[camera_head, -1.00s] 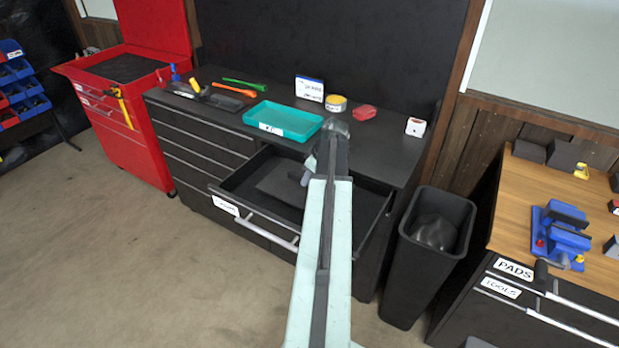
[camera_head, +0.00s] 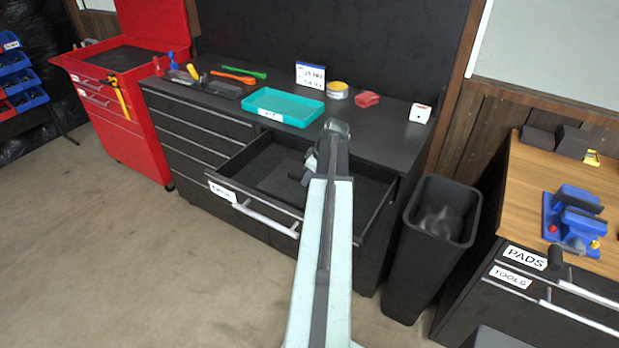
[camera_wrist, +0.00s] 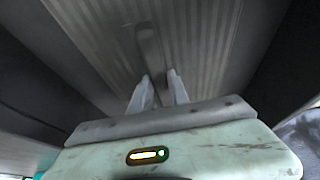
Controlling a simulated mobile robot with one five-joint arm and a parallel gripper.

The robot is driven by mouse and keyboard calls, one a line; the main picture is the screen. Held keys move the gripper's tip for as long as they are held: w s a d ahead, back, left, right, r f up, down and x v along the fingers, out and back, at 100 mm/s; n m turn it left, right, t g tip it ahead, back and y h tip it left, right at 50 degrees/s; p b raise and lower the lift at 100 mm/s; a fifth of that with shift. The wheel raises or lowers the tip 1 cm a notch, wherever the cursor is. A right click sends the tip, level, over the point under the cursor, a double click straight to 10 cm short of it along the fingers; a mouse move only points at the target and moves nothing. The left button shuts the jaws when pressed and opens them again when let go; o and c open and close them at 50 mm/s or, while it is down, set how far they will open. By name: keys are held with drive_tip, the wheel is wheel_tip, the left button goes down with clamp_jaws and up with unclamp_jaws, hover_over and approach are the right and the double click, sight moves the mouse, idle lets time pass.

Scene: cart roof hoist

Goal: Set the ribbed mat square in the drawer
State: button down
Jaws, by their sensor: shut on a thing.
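The open drawer (camera_head: 232,172) of the dark cabinet has a label and a bar handle on its front. The ribbed mat (camera_head: 279,180) shows as a dark grey patch on the drawer floor, partly hidden by my arm. In the wrist view the mat (camera_wrist: 208,40) shows fine parallel ribs and a raised grey strip in its middle. My gripper (camera_wrist: 159,88) is shut at that strip. In the head view my gripper (camera_head: 305,174) is low inside the drawer, largely hidden by my arm. I cannot tell whether the mat lies flat or square to the walls.
A teal tray (camera_head: 262,112), tools, a yellow roll (camera_head: 337,90) and a red item (camera_head: 367,99) sit on the cabinet top. A black bin (camera_head: 408,255) stands just right of the cabinet. A wooden bench (camera_head: 520,200) is further right. Open floor lies front left.

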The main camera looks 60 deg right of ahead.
drive_tip(key=shift+f, duration=0.25)
drive_tip(key=c, duration=1.2)
unclamp_jaws()
drive_tip(key=shift+o, duration=0.2)
drive_tip(key=p+v, duration=0.7)
drive_tip(key=v, duration=0.1)
drive_tip(key=shift+f, duration=0.1)
